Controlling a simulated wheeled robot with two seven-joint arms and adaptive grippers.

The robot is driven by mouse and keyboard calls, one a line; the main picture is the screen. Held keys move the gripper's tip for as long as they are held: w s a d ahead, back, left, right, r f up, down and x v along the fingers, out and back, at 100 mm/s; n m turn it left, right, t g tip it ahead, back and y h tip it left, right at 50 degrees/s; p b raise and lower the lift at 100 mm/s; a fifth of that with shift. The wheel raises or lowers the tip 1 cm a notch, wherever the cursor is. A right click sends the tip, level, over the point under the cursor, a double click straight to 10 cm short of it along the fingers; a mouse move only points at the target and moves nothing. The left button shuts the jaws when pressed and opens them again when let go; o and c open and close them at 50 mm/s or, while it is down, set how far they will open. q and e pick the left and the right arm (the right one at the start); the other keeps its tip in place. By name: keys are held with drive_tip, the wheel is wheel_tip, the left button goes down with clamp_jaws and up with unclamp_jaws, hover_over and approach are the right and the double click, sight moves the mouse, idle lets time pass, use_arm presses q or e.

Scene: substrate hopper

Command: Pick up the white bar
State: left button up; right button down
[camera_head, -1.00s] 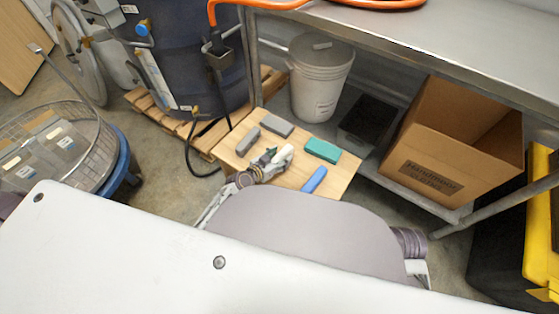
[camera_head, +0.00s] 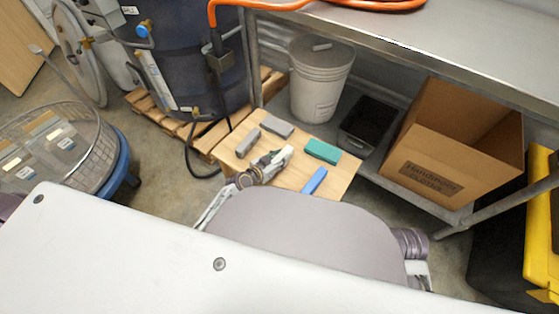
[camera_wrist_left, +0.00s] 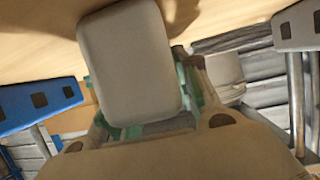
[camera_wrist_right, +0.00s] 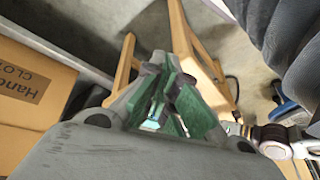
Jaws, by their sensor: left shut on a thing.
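The white bar (camera_head: 286,151) is at the left gripper's fingers over the small wooden table (camera_head: 335,181) in the head view. My left gripper (camera_head: 275,160) is shut on it. In the left wrist view the bar (camera_wrist_left: 130,62) looks pale and fills the space in front of the green finger pads; its far end lies close to the wood, and I cannot tell whether it touches. My right gripper (camera_wrist_right: 176,105) shows only in its wrist view, empty, with a narrow gap between its green pads.
On the table lie a teal block (camera_head: 322,151), a blue bar (camera_head: 314,181) and two grey blocks (camera_head: 278,128) (camera_head: 247,144). Behind stand a white bucket (camera_head: 320,85), a dark bin (camera_head: 368,122) and a cardboard box (camera_head: 440,150) under a metal bench (camera_head: 450,40).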

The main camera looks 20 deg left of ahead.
sight(279, 158)
use_arm(q)
drive_tip(key=shift+r, duration=0.2)
use_arm(e)
drive_tip(key=shift+s, duration=0.1)
